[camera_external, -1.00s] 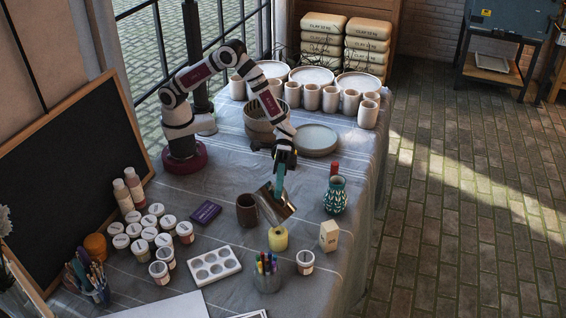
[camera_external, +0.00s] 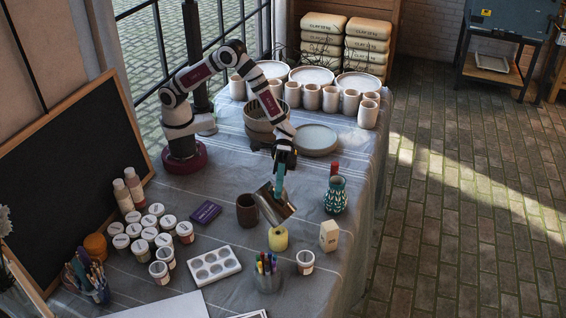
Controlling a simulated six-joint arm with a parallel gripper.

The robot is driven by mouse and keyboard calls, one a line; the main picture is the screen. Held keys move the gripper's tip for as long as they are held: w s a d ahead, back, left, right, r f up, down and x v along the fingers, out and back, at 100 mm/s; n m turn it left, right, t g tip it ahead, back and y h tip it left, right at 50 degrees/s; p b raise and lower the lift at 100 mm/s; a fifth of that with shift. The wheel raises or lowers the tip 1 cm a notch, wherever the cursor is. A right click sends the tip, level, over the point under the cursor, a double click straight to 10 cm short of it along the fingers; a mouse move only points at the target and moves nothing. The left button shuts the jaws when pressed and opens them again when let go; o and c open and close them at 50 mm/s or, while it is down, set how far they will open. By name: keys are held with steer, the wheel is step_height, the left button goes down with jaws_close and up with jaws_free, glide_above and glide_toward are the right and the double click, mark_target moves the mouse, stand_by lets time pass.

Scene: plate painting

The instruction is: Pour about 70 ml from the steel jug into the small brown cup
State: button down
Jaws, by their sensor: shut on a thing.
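The steel jug (camera_external: 273,207) is tilted in the middle of the table, its teal handle (camera_external: 279,182) up toward my arm. My gripper (camera_external: 281,168) is shut on the teal handle. The small brown cup (camera_external: 247,210) stands upright on the cloth just left of the jug. The jug's left edge is close beside the cup's rim; I cannot tell whether they touch. No stream of liquid can be made out, and the insides of the cup and jug are too small to read.
A green patterned vase (camera_external: 335,196) stands right of the jug, and a yellow roll (camera_external: 278,238) in front. A purple box (camera_external: 205,212) lies left of the cup, near several paint jars (camera_external: 142,246). A white palette (camera_external: 212,266) and a pen holder (camera_external: 266,279) are in front.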

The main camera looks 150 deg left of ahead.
steer(key=shift+w, duration=0.1)
stand_by(0.5)
steer(key=shift+w+a+r+n, duration=0.1)
steer(key=shift+w+a+n, duration=0.05)
steer(key=shift+w+n, duration=0.15)
steer(key=w+a+f+n+g+b, duration=0.2)
steer(key=w+a+f+n+g, duration=0.1)
steer(key=w+f+n+g, duration=0.3)
steer(key=shift+w+f+g, duration=0.2)
steer(key=shift+w+g, duration=0.2)
steer(key=shift+w, duration=0.1)
steer(key=shift+a, duration=0.1)
steer(key=shift+r, duration=0.1)
stand_by(0.6)
